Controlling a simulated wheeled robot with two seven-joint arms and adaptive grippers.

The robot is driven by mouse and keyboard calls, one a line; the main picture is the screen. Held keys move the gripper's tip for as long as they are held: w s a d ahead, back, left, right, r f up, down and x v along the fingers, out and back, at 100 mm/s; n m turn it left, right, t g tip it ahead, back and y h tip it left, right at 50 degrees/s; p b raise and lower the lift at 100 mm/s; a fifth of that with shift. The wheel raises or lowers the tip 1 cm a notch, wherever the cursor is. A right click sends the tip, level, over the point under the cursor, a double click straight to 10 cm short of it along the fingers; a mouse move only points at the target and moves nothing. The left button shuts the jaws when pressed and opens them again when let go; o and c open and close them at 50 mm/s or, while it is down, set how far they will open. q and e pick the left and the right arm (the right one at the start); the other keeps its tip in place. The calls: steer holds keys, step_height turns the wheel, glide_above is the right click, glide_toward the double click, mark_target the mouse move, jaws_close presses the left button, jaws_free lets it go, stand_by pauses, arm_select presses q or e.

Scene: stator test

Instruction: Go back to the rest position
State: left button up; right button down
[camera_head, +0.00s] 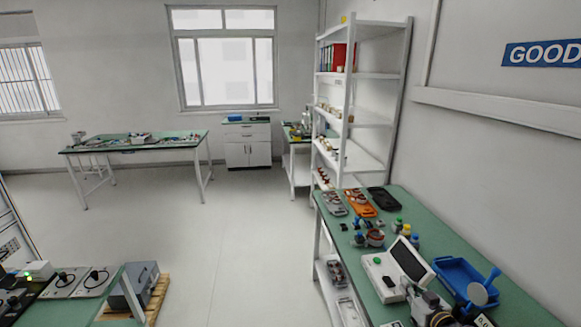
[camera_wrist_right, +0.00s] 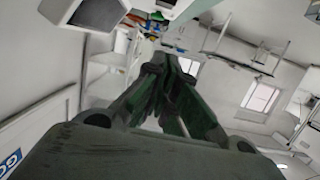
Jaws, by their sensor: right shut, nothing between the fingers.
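My right gripper (camera_wrist_right: 169,64) is shut in the right wrist view, its two dark fingers meeting with nothing between them. In the head view my right gripper (camera_head: 412,291) shows low at the right, in front of the green-topped bench (camera_head: 515,301) and close to the white tester with a dark screen (camera_head: 380,278). I cannot tell whether it touches anything there. My left gripper is not in view.
The right bench holds an orange tray (camera_head: 359,203), a blue tray (camera_head: 462,278) and several small parts. A white shelf rack (camera_head: 363,75) stands behind it. A far table (camera_head: 170,143) and a lower-left bench (camera_head: 107,308) flank clear floor (camera_head: 220,240).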

steer(key=s+a+f+n+g, duration=0.1)
steer(key=s+a+f+g, duration=0.3)
steer(key=s+a, duration=0.35)
steer(key=s+a+f+g, duration=0.4)
steer(key=s+a, duration=0.3)
steer(key=s, duration=0.1)
steer(key=s+a+r+g+h, duration=0.1)
steer(key=s+a+g, duration=0.1)
steer(key=s, duration=0.3)
steer(key=s+a+r+g, duration=0.1)
steer(key=s+r+g, duration=0.1)
steer(key=s, duration=0.4)
step_height(320, 180, down, 34)
steer(key=s+r+g, duration=0.1)
steer(key=s, duration=0.2)
steer(key=s+d+f, duration=0.2)
steer(key=s+f, duration=0.8)
steer(key=s, duration=0.1)
steer(key=s+d+f+g, duration=0.1)
steer(key=s+f, duration=0.9)
steer(key=shift+s+d+f, duration=0.15)
steer(key=shift+s+d, duration=0.2)
steer(key=shift+s, duration=0.05)
